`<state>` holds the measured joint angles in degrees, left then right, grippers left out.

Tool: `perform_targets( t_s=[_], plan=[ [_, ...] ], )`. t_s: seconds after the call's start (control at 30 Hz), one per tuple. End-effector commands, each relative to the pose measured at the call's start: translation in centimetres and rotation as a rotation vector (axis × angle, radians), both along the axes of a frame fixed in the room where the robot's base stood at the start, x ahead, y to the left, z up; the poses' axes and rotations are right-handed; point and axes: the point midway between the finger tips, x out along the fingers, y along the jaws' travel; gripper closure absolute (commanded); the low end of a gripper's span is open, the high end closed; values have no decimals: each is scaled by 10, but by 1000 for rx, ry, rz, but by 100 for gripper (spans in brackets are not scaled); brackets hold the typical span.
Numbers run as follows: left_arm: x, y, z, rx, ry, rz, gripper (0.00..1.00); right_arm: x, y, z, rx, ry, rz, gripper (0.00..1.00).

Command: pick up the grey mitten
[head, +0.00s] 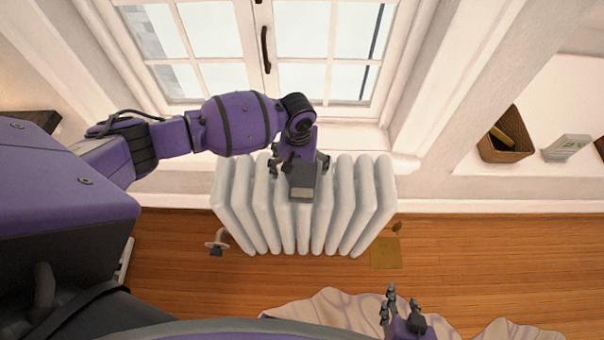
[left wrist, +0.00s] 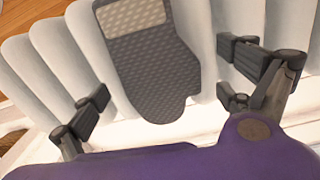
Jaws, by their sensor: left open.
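The grey mitten (head: 302,191) lies on the white radiator (head: 375,205) below the window. In the left wrist view the mitten (left wrist: 152,75) is dark grey and quilted, with a light beige cuff. My left gripper (head: 299,165) is above the mitten and partly covers it in the head view. In the left wrist view its open fingers (left wrist: 160,82) stand on either side of the mitten, with nothing gripped. My right gripper (head: 402,298) is low in the head view, open and empty, away from the mitten.
A closed window (head: 325,50) with dark handles is behind the radiator. A valve (head: 217,241) sticks out at the radiator's lower left. A wicker basket (head: 505,135) stands on a white ledge at right. A rumpled beige cloth (head: 335,308) lies on the wooden floor (head: 480,255).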

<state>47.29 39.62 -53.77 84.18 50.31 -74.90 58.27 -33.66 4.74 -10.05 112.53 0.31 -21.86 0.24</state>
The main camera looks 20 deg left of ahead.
Motion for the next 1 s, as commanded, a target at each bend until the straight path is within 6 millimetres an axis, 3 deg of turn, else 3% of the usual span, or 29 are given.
perform_targets(
  t_s=[0.3, 0.67, 1.0],
  plan=[
    [0, -1, -8, -1, 0, -2, 4, -1, 0, 0, 3, 0, -6, 60],
    [0, -1, -8, -1, 0, -2, 50, -2, -3, -1, -6, 2, 0, 60],
    [0, -1, -5, -2, -1, -2, 52, -3, -5, -1, -10, 3, 5, 60]
  ],
)
